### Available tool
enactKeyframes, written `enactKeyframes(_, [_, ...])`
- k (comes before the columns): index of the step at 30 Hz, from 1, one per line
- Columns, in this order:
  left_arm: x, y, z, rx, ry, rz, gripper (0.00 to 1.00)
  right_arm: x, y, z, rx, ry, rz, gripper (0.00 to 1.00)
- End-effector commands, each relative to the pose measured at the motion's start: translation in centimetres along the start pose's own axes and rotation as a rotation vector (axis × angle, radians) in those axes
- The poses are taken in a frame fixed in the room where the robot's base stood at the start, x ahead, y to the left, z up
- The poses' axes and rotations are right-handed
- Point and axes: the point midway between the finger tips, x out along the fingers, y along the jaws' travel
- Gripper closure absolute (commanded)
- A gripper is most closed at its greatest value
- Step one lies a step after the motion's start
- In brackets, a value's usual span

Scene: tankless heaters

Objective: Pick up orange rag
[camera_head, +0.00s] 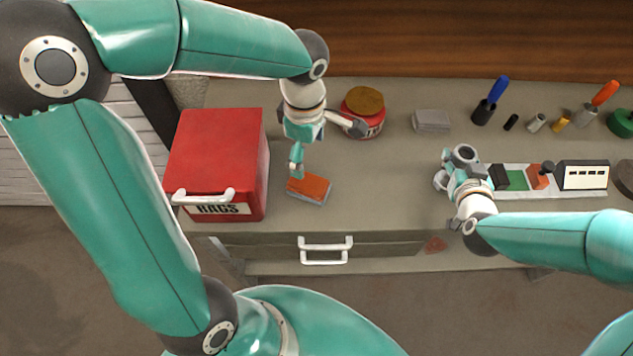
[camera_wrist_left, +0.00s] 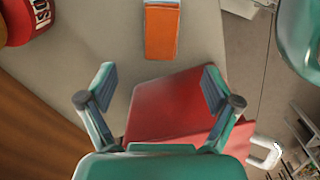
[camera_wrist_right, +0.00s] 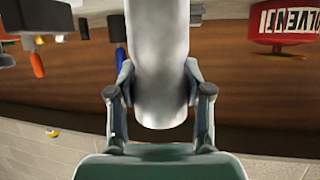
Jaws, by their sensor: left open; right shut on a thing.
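The orange rag (camera_head: 310,188) lies folded, with grey along its edge, on the grey bench just right of the red RAGS box. It also shows at the top of the left wrist view (camera_wrist_left: 161,32), beyond the fingertips. My left gripper (camera_head: 328,150) is open and empty above the bench, one finger close to the rag's upper edge in the head view; I cannot tell if they touch. My right gripper (camera_head: 455,170) is well to the right, shut on a pale grey cylinder (camera_wrist_right: 158,60). The cylinder's identity is unclear.
The red RAGS box (camera_head: 215,150) stands left of the rag. A red solvent can (camera_head: 363,110) stands behind my left gripper. A grey block (camera_head: 431,121), brushes and a white tray (camera_head: 520,190) lie to the right. A drawer handle (camera_head: 325,245) projects at the front.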

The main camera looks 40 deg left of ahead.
Motion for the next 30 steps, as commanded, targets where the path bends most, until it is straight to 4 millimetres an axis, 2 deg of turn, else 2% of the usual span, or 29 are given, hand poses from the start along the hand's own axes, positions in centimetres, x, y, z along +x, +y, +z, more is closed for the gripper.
enactKeyframes(2, [0.9,-0.1,-0.5,-0.014,0.002,-0.005,0.10,0.0,0.0,-0.1,0.000,0.002,0.001,0.95])
enactKeyframes(10, [5.2,-0.2,-0.5,-0.013,0.005,-0.009,0.10,0.0,0.0,-0.1,0.000,0.003,0.001,0.95])
enactKeyframes(19, [7.5,-0.2,-0.4,-0.013,0.004,-0.006,0.10,0.0,0.0,-0.1,0.000,0.002,0.001,0.95])
enactKeyframes(27, [11.1,-0.3,-0.2,-0.013,0.005,-0.008,0.10,0.0,0.0,-0.1,0.000,0.003,0.001,0.95])
enactKeyframes(30, [11.8,-0.3,-0.1,-0.013,0.004,-0.005,0.10,0.0,0.0,-0.1,0.000,0.002,0.001,0.95])
